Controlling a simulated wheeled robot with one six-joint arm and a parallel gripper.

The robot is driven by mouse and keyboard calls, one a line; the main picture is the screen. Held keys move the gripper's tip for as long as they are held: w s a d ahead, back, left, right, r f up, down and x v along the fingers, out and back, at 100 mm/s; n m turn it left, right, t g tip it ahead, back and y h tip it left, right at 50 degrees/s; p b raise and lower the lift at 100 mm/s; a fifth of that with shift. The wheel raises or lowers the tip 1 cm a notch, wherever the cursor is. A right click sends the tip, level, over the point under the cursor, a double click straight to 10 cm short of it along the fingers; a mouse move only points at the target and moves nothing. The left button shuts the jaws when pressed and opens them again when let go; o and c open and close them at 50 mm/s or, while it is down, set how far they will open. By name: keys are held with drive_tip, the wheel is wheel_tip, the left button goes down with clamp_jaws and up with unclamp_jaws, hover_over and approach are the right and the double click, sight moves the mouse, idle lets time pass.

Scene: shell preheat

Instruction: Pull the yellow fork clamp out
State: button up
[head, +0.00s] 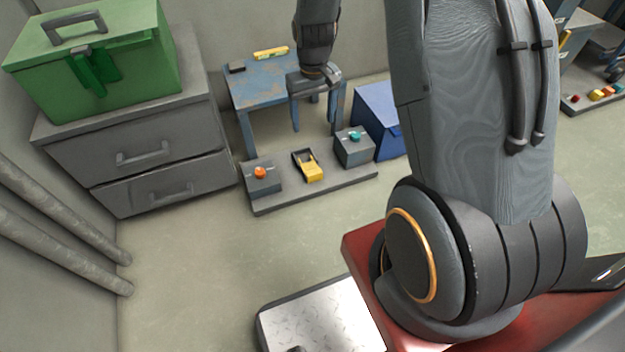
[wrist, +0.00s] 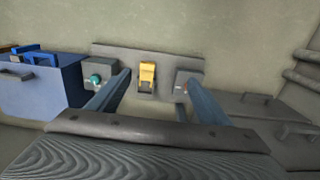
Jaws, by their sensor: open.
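The yellow fork clamp (head: 311,172) sits in a dark holder in the middle of a low grey plate (head: 300,197) on the floor. A grey box with an orange knob (head: 260,172) stands to its left and one with a teal knob (head: 354,136) to its right. My gripper (head: 315,82) is above and behind the plate, apart from the clamp. In the wrist view my open gripper (wrist: 158,82) has empty space between its fingers, and the clamp (wrist: 148,74) shows beyond them. The right finger partly covers one grey box (wrist: 186,80).
A worn blue table (head: 262,85) stands behind the plate, with a yellow level (head: 271,52) on it. A blue box (head: 378,120) is at the right. Grey drawers (head: 140,150) with a green toolbox (head: 95,60) stand left.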

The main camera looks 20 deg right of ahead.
drive_tip(key=b, duration=1.5)
hover_over(314, 172)
wheel_tip(314, 172, down, 33)
drive_tip(key=shift+r, duration=0.15)
drive_tip(key=shift+f+b, duration=1.6)
drive_tip(key=shift+f, duration=2.35)
drive_tip(key=shift+c, duration=0.2)
